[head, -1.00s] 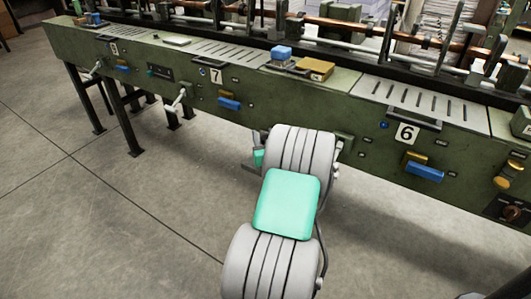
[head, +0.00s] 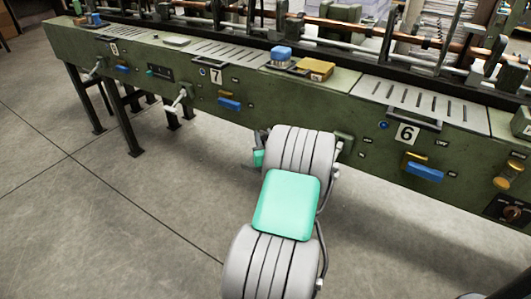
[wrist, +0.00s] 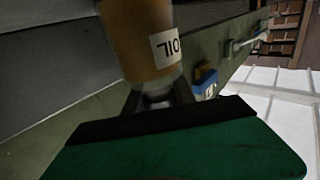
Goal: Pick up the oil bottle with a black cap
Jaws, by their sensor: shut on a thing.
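The oil bottle (wrist: 142,40) shows in the wrist view as an amber body with a white label reading OIL upside down. Its narrow pale neck runs down between the dark fingers of my gripper (wrist: 158,97). The gripper is shut on the bottle at the neck end. The cap is hidden, so its colour cannot be seen. In the head view my arm covers the gripper and the bottle is not visible.
A long green machine (head: 300,113) with numbered slotted panels runs across the head view, just beyond my arm. A blue-topped item (head: 281,53) and a yellow-brown box (head: 316,70) rest on its top. Open grey floor (head: 120,220) lies at left.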

